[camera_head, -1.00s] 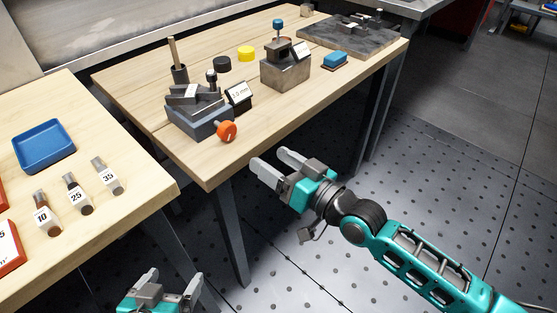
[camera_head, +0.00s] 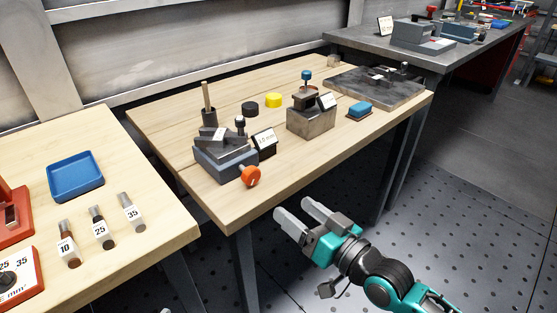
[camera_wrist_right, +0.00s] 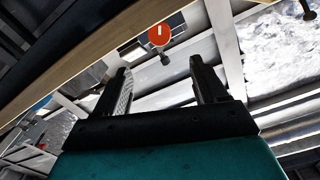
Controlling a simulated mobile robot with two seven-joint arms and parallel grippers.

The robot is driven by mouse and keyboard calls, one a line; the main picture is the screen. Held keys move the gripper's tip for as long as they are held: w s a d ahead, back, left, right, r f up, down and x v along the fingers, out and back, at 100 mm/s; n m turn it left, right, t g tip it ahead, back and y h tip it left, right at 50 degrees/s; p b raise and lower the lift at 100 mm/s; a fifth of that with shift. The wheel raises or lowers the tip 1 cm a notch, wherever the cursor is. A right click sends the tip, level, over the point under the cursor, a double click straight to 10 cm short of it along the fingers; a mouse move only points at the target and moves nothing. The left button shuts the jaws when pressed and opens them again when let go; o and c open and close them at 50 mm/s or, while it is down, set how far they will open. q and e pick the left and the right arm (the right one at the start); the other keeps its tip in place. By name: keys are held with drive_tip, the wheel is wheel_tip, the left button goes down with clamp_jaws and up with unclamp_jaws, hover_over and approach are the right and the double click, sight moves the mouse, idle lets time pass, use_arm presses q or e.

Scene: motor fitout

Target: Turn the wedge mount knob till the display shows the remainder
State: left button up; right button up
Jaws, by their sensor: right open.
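The wedge mount (camera_head: 222,158) is a grey block on the near part of the wooden table. Its orange knob (camera_head: 250,176) sticks out at the front right; in the right wrist view the knob (camera_wrist_right: 159,35) shows a white mark, beyond the fingertips. A small display (camera_head: 264,141) beside the mount shows a number ending in mm, too small to read surely. My right gripper (camera_head: 300,217) is open and empty, in front of the table edge, below and right of the knob, apart from it. It also shows in the right wrist view (camera_wrist_right: 158,80). My left gripper is out of view.
A second block fixture (camera_head: 311,118) with a blue knob stands behind the mount. A blue tray (camera_head: 75,176) and several numbered cylinders (camera_head: 100,229) are on the left table. The table's near edge (camera_head: 330,160) lies between my right gripper and the fixtures.

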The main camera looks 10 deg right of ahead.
use_arm(q)
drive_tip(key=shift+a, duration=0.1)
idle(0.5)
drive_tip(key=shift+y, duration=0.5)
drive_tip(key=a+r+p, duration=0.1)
drive_tip(key=p, duration=0.1)
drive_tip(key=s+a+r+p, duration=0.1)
drive_tip(key=p, duration=0.2)
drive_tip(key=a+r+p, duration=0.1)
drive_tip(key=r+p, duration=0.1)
drive_tip(key=p, duration=0.1)
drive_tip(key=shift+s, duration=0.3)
use_arm(e)
drive_tip(key=s+d+f+g+h, duration=0.2)
drive_tip(key=s+d+f+h, duration=0.2)
drive_tip(key=s, duration=0.3)
drive_tip(key=s+d+f+g+h, duration=0.1)
drive_tip(key=s+d+f+h, duration=0.3)
drive_tip(key=s, duration=0.4)
wheel_tip(320, 180, down, 2)
drive_tip(key=shift+d+m+g+h, duration=0.3)
drive_tip(key=shift+d+m+g, duration=0.1)
drive_tip(key=shift+d, duration=0.35)
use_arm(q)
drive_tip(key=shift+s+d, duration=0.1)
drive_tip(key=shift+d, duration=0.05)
use_arm(e)
drive_tip(key=shift+w, duration=0.1)
